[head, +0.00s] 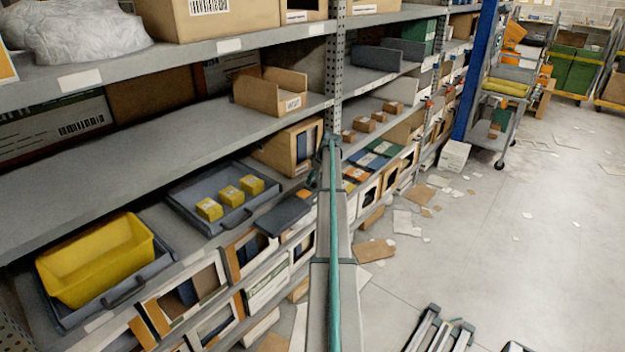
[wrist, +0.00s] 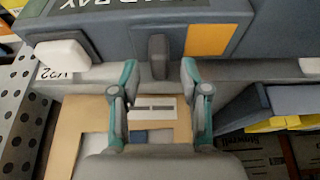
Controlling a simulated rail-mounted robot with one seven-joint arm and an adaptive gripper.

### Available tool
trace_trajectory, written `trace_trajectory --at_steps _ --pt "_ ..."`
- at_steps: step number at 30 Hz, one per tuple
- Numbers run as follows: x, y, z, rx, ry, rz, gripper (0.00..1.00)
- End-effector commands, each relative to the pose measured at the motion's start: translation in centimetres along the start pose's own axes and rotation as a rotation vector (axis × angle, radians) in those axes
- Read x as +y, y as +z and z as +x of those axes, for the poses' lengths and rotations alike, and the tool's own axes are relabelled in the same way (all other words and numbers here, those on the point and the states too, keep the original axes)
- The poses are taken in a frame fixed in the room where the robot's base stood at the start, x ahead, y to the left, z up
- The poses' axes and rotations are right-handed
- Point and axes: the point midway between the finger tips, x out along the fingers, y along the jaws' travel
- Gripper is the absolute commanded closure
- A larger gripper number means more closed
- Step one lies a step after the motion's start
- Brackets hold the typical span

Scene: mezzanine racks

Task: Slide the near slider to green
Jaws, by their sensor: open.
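A dark grey unit (wrist: 110,32) with a lettered panel, its text cut off at the top edge, lies ahead in the wrist view. A grey upright knob (wrist: 158,66), which looks like a slider handle, stands at its front, left of an orange patch (wrist: 207,40). No green mark shows on the visible part. My gripper (wrist: 158,92) is open, with one finger on each side of the knob and a gap to both. I cannot tell how deep the knob is between them. In the head view, a dark unit (head: 283,215) lies beside my arm; my gripper is not clear there.
A grey tray (head: 181,205) with yellow boxes is left of the unit, and a yellow bin (head: 95,262) is farther left. A rack post (head: 335,70) rises close to my arm. Cartons (head: 185,290) fill the level below. The aisle floor at right is mostly open.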

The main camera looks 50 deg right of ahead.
Motion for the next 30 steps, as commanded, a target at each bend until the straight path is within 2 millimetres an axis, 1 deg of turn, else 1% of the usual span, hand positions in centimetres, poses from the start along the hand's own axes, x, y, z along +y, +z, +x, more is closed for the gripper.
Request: trace_trajectory --at_steps 3,6,15,16,17,18,24,30 --pt "0.1 -0.1 1.1 0.0 0.0 0.0 0.54" --pt "0.0 0.0 1.7 0.0 0.0 0.0 0.54" --pt "0.0 0.0 2.0 0.001 0.001 0.0 0.54" --pt "0.0 0.0 1.9 0.001 0.001 0.0 0.56" --pt "0.0 0.0 1.9 0.001 0.001 0.0 0.61" --pt "0.0 0.0 1.9 0.001 0.001 0.0 0.68" --pt "0.0 0.0 1.9 0.001 0.001 0.0 1.0" --pt "0.0 0.0 1.9 0.001 0.001 0.0 1.0"
